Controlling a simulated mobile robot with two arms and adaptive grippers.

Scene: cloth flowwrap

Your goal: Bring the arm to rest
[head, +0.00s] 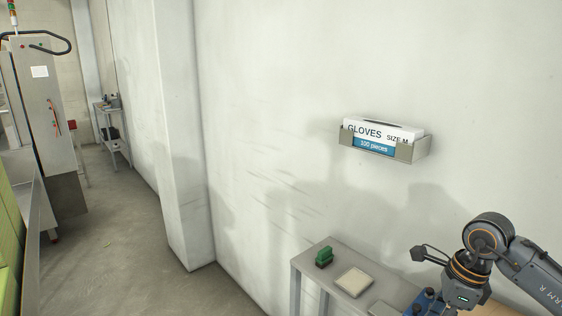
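My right arm shows at the lower right, reaching in from the right edge over the end of a small grey table (330,252). Its wrist points down, and the gripper fingers are below the bottom edge or hidden. My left arm and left gripper are not in view. No held object can be seen.
A green object (324,257) and a pale square pad (354,282) lie on the table. A glove box (385,133) sits in a wall holder (410,152). A wall pillar (180,140) stands left of the table. Floor (120,240) is open at left, beside a grey machine (45,120).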

